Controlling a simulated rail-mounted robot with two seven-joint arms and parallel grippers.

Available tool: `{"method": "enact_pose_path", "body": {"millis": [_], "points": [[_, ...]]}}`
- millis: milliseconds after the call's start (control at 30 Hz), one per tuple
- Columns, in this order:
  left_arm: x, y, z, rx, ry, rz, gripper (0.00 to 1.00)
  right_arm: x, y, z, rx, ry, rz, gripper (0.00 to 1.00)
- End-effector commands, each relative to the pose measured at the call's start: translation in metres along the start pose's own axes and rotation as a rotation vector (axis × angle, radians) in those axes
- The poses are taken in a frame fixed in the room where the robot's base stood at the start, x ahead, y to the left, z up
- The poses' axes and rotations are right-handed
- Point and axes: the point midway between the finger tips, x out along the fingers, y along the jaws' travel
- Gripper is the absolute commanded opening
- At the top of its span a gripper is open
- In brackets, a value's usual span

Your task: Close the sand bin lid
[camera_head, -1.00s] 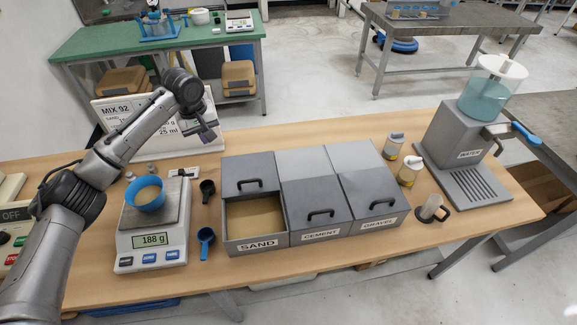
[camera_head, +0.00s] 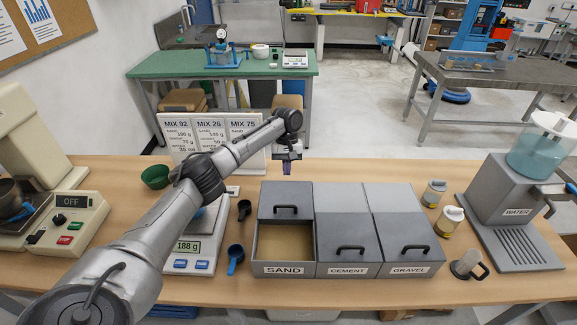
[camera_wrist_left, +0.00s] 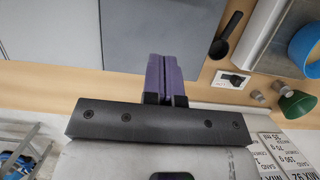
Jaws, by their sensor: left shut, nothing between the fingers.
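The sand bin (camera_head: 256,264) is the left one of three grey bins on the wooden bench. Its grey lid (camera_head: 285,193) is slid back, with a black handle (camera_head: 285,209) at its front edge, and sand (camera_head: 286,240) shows in the open front half. My left gripper (camera_head: 288,167) hangs just behind the lid's back edge in the head view, shut and empty. In the left wrist view its purple fingers (camera_wrist_left: 164,77) are together beside a grey bin surface (camera_wrist_left: 160,30). They look apart from the lid, though exact clearance is unclear. My right gripper is out of view.
The cement bin (camera_head: 346,262) and gravel bin (camera_head: 405,262) are closed. Left of the sand bin are a blue scoop (camera_head: 235,257), a black scoop (camera_head: 244,208) and a scale (camera_head: 186,264). Mix cards (camera_head: 210,140) stand behind. The water dispenser (camera_head: 508,210) is at right.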

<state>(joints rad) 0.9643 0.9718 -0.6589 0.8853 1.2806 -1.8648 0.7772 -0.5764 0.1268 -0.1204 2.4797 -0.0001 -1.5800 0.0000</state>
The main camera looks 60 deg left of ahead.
Motion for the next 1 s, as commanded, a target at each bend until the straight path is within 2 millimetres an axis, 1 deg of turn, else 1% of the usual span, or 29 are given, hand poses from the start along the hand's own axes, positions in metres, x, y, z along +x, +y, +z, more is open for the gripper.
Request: {"method": "enact_pose_path", "body": {"millis": [33, 100, 300, 333, 600, 800, 1000], "points": [[0.012, -0.001, 0.0, -0.001, -0.002, -0.005, 0.0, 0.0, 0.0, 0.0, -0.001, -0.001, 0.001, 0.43], [0.026, -0.001, 0.0, -0.001, -0.002, -0.005, 0.0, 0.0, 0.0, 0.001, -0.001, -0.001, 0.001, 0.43], [0.065, -0.001, 0.001, -0.001, -0.001, -0.004, 0.0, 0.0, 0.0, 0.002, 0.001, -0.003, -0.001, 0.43], [0.063, -0.001, 0.005, 0.001, 0.002, -0.004, 0.0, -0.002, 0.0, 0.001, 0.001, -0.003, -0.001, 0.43], [0.074, -0.001, 0.026, 0.001, 0.002, -0.002, 0.0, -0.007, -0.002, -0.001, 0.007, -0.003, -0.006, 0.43], [0.078, -0.001, 0.034, -0.001, 0.001, -0.002, 0.0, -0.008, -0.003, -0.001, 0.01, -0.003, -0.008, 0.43], [0.08, 0.0, 0.036, -0.002, 0.001, -0.001, 0.0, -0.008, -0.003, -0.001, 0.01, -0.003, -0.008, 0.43]]}}
